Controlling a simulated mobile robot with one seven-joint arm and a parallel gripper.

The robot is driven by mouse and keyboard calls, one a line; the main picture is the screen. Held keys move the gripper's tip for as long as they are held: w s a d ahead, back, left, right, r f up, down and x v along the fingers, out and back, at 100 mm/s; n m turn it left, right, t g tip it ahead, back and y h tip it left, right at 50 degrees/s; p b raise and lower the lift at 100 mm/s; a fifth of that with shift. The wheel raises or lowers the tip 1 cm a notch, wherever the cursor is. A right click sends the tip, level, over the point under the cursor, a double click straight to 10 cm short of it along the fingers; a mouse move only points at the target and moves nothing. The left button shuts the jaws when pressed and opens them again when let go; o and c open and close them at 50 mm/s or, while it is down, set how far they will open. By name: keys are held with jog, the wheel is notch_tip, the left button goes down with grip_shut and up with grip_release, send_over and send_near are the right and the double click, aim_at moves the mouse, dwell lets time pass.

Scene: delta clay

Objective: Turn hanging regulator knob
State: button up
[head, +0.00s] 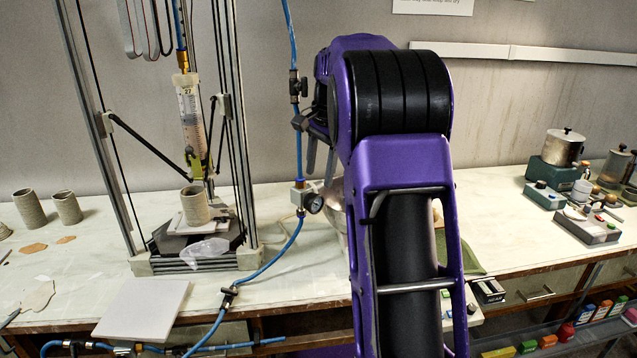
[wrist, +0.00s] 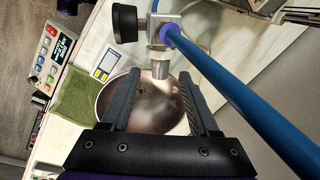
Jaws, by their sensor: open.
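The regulator (head: 299,194) hangs on a blue hose (head: 297,150) left of my arm, with a round dark-rimmed gauge (head: 314,203). In the wrist view, its pale metal body (wrist: 162,32) is at the top, beside the black gauge housing (wrist: 124,22). A short grey cylindrical knob (wrist: 160,68) extends from the body toward my gripper (wrist: 159,76). My gripper is open; the knob appears between the fingertip ends, with gaps on both sides. I cannot tell its exact depth relative to the tips. My arm hides part of the gripper in the head view.
A metal bowl (wrist: 150,104) lies behind the fingers, beside a green cloth (wrist: 66,113). The blue hose crosses the wrist view's right side. A frame with a syringe (head: 190,112) and a clay cup (head: 194,207) stands left. Pots and devices (head: 545,195) stand right.

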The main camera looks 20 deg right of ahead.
aim_at(317, 187)
jog(key=shift+w+f, duration=0.2)
jog(key=shift+f, duration=1.25)
jog(key=shift+c, duration=0.3)
grip_shut()
